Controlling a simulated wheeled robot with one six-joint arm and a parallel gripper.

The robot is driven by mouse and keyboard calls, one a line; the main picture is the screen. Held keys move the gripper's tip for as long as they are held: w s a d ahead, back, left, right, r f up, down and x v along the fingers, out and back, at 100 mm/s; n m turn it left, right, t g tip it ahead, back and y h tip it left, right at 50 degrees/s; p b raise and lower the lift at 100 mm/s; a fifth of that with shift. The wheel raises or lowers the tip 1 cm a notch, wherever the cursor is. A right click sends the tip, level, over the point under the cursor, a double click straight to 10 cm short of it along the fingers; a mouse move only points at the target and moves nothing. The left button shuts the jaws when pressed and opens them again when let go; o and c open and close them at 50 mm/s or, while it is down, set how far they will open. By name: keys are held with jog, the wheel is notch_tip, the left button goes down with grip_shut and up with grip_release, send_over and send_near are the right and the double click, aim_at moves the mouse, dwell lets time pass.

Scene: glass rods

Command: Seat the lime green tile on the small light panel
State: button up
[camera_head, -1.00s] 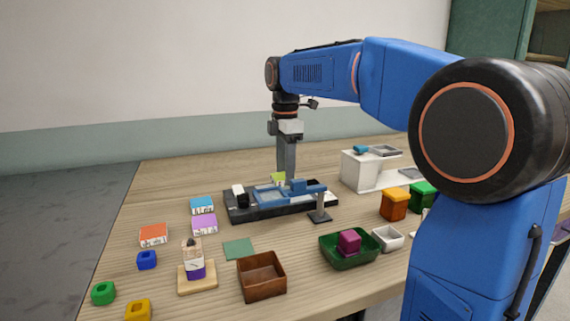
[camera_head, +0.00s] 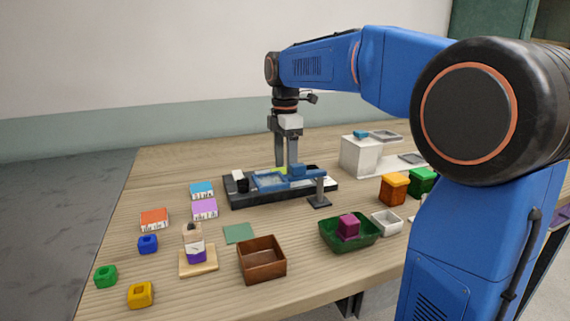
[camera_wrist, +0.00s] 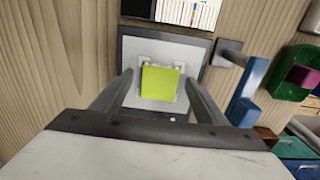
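The lime green tile (camera_wrist: 160,84) lies flat on a pale square panel (camera_wrist: 132,52), between small light corner pieces at its far side. It looks slightly turned against the panel. My gripper (camera_wrist: 159,79) is open, with one finger on each side of the tile and a visible gap to it on both sides.
A blue block on a post (camera_head: 319,190) stands close at the right of the base unit. A green tray (camera_head: 330,238) holding a magenta block, a brown box (camera_head: 262,266) and a white stepped block (camera_head: 360,158) stand further off. A green mat (camera_head: 238,233) lies bare.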

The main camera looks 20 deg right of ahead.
jog(key=shift+r, duration=0.1)
notch_tip(320, 180, up, 17)
dwell(0.8)
